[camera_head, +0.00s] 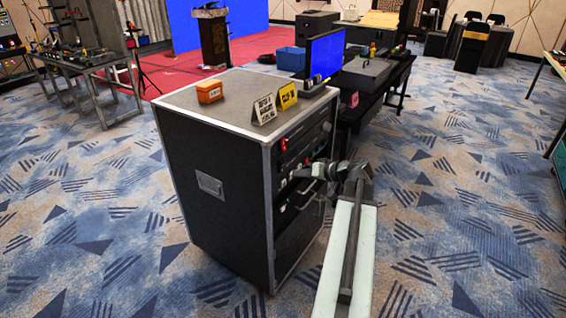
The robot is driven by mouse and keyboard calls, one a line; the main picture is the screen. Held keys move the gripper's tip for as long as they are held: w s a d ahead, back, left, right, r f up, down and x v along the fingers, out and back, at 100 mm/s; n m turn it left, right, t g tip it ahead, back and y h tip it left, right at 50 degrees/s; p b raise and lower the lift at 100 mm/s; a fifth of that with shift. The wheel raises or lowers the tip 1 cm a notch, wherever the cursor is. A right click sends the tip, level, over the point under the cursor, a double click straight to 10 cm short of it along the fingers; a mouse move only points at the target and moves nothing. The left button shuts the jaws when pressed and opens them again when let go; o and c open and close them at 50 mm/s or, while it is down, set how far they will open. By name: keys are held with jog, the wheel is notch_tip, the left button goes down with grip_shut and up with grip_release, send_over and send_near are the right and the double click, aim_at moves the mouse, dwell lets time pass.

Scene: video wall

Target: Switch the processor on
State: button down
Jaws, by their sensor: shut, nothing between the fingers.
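A black rack case (213,187) with metal edges stands in the middle, its equipment front turned to the right. Rack units show in that front at a steep angle, with a red part (284,144) on an upper unit (303,138). I cannot tell which unit is the processor, and no power switch can be made out. My gripper (299,173) is shut and empty, close to the rack's front at about mid-height. I cannot tell whether its tips touch a panel. My gripper and arm hide part of the lower units.
On the rack top are an orange box (209,91), a white sign (264,109), a yellow sign (287,96) and a blue-screened monitor (326,56). A dark table (372,92) stands behind. Carpet (450,190) is clear to the right.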

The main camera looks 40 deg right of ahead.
aim_at(282, 167)
jog(key=shift+w+a+r+p, duration=0.15)
jog(key=shift+w+r, duration=0.1)
jog(key=shift+w, duration=0.45)
jog(key=shift+w+a+r+p, duration=0.15)
jog(key=shift+w+r, duration=0.05)
jog(key=shift+w, duration=0.45)
jog(key=shift+w, duration=0.1)
dwell(1.0)
jog(key=shift+w+a+r, duration=0.1)
jog(key=shift+w, duration=0.15)
jog(key=shift+w+a+r, duration=0.1)
jog(key=shift+w+r, duration=0.05)
jog(key=shift+w, duration=0.25)
dwell(0.6)
jog(key=shift+s+f, duration=0.25)
jog(key=shift+s, duration=0.55)
jog(key=s, duration=0.1)
jog(key=s+d+f+b, duration=0.1)
jog(key=s, duration=0.2)
jog(key=shift+s+d+f, duration=0.2)
jog(key=shift+s+f, duration=0.1)
